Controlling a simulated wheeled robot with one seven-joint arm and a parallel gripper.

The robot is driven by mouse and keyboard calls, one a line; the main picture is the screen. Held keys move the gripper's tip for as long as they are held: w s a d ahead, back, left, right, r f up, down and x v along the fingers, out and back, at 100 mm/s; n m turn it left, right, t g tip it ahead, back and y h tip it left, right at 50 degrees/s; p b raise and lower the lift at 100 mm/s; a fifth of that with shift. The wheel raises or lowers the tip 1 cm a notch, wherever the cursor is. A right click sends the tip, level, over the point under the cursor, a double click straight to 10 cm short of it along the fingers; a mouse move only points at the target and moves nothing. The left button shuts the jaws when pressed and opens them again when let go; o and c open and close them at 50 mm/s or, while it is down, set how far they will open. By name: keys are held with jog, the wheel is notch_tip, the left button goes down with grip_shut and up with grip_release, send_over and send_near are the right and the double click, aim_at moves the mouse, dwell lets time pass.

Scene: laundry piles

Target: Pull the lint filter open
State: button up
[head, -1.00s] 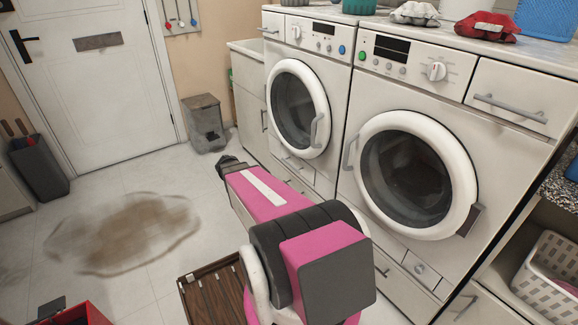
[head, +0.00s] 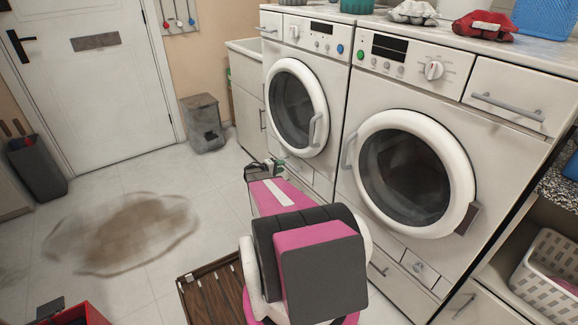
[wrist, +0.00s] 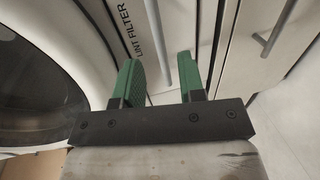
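The lint filter panel (wrist: 180,20) shows in the wrist view, with "LINT FILTER" printed on it beside a round machine door. A slim pale handle bar (wrist: 157,42) runs down the panel toward the gap between my fingers. My gripper (wrist: 158,74) has two green fingers held apart, one on each side of the bar's line; I cannot tell whether they touch it. In the head view my gripper (head: 266,168) is in front of the left machine's (head: 325,85) lower front, and my arm hides part of that area.
Another grey bar handle (wrist: 270,36) is right of the filter panel in the wrist view. The right machine (head: 480,170) stands close beside my arm. A wooden slatted crate (head: 212,270) lies on the floor near me. The floor to the left has a brown stain (head: 130,230).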

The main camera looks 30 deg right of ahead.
aim_at(289, 164)
jog(key=x, duration=0.5)
jog(key=shift+d+f, duration=0.1)
jog(key=shift+d, duration=0.25)
grip_shut()
